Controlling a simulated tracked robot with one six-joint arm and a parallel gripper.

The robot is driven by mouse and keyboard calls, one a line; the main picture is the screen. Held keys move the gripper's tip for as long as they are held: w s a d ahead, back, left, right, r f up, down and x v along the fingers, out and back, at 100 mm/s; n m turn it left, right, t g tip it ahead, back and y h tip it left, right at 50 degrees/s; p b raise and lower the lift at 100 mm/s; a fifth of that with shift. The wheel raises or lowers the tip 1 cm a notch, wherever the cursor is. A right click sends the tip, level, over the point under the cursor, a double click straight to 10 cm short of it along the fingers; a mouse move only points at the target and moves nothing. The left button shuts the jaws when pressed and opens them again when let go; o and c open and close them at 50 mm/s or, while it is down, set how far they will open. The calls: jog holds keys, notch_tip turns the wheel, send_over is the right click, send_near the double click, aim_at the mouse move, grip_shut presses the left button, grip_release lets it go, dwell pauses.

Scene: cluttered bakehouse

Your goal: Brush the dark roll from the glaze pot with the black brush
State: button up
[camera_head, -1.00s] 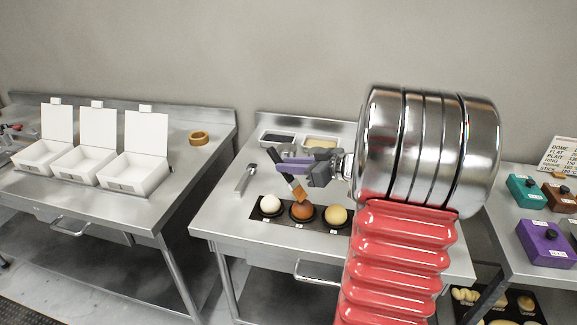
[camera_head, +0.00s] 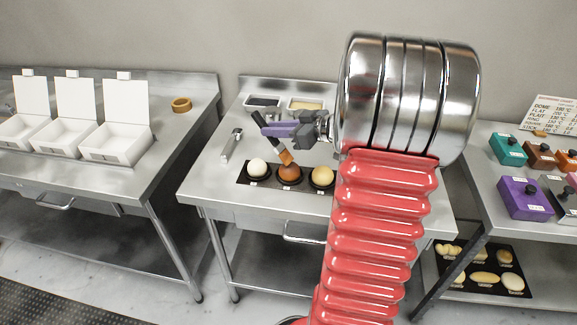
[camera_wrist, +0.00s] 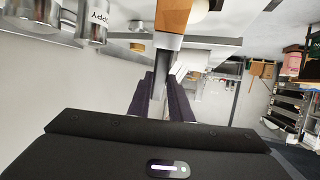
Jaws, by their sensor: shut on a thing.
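My gripper (camera_head: 272,131) is shut on the black brush (camera_head: 259,118), which hangs tilted with its orange-brown bristles (camera_head: 287,157) down. The bristles are at the top of the dark roll (camera_head: 289,175), touching it or just above; I cannot tell which. The roll is the brown middle one of three on a black tray (camera_head: 243,177). In the wrist view the bristles (camera_wrist: 173,15) show at the top edge, beyond my purple fingers (camera_wrist: 162,98). Two containers, one dark inside (camera_head: 263,101) and one cream (camera_head: 306,104), stand at the back; which is the glaze pot is unclear.
A white roll (camera_head: 257,167) and a pale yellow roll (camera_head: 322,177) flank the dark one. A metal tool (camera_head: 231,144) lies left of the tray. White open boxes (camera_head: 118,143) and a tape ring (camera_head: 181,104) are on the left table. Coloured boxes (camera_head: 525,198) stand on the right.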

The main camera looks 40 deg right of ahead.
jog(key=shift+f, duration=0.35)
dwell(0.4)
jog(key=shift+d, duration=0.1)
jog(key=shift+w+d, duration=0.15)
jog(key=shift+d, duration=0.3)
jog(key=shift+a, duration=0.2)
dwell(0.3)
jog(key=shift+s+a, duration=0.35)
jog(key=shift+a, duration=0.5)
jog(key=shift+w+d, duration=0.1)
jog(key=shift+d, duration=0.05)
jog(key=shift+w+d, duration=0.25)
jog(key=shift+d, duration=0.65)
